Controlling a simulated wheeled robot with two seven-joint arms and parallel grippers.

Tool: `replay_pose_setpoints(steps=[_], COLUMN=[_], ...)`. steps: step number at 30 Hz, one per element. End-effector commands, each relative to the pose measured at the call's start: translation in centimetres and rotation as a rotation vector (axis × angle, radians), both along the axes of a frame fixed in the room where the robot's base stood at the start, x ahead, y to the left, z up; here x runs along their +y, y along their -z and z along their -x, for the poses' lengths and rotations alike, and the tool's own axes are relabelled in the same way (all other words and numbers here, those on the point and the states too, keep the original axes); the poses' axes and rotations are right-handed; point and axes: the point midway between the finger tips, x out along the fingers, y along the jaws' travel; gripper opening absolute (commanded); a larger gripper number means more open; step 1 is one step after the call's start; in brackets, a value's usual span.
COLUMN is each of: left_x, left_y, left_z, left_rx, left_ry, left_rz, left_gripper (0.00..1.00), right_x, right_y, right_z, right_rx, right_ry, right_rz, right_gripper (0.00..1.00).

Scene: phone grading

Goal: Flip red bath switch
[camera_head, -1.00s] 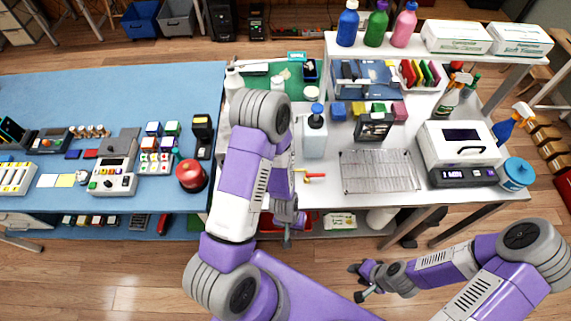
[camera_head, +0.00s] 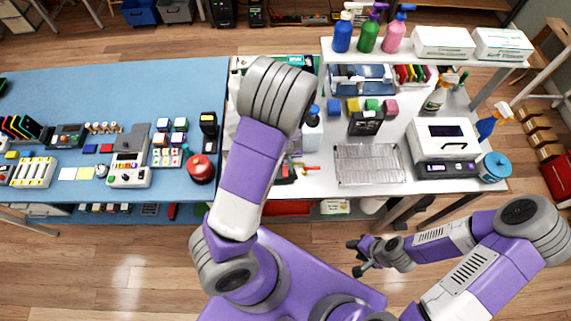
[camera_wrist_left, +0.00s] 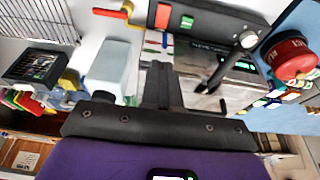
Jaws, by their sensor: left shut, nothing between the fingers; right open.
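In the left wrist view a red switch (camera_wrist_left: 162,16) sits beside a small green switch (camera_wrist_left: 187,22) on a black panel (camera_wrist_left: 220,20). My left gripper (camera_wrist_left: 159,70) is shut and empty. In the head view my left arm hides the bath and most of the left gripper, so I cannot make out the switch there. My right gripper (camera_head: 356,257) is open and empty, in front of the white table (camera_head: 420,195), over the floor.
A red round object (camera_head: 200,168) stands at the blue table's (camera_head: 90,90) right edge. A red-and-yellow item (camera_head: 306,168) lies near the arm.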

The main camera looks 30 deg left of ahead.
Motion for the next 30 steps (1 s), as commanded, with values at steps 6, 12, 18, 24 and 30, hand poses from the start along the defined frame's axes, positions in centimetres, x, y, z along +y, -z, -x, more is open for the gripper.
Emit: replay_pose_setpoints(steps=[6, 12, 18, 24, 30], left_x=[0.5, 1.1, 1.6, 1.5, 1.5], left_y=[2.5, 6.6, 10.4, 12.8, 13.5], left_z=[-0.5, -1.5, -2.3, -2.4, -2.4], left_rx=[0.003, 0.004, 0.004, 0.002, -0.001], left_ry=[-0.003, -0.003, -0.002, 0.0, 0.001], left_rz=[-0.001, 0.0, 0.001, 0.0, -0.001], left_gripper=[0.0, 0.0, 0.0, 0.0, 0.0], right_x=[0.0, 0.0, 0.0, 0.0, 0.0], right_y=[1.0, 2.1, 2.6, 2.7, 2.7], right_z=[0.0, 0.0, 0.0, 0.0, 0.0], right_rx=[0.0, 0.0, 0.0, 0.0, 0.0], right_ry=[0.0, 0.0, 0.0, 0.0, 0.0], right_rz=[0.0, 0.0, 0.0, 0.0, 0.0], right_gripper=[0.43, 0.43, 0.43, 0.43, 0.43])
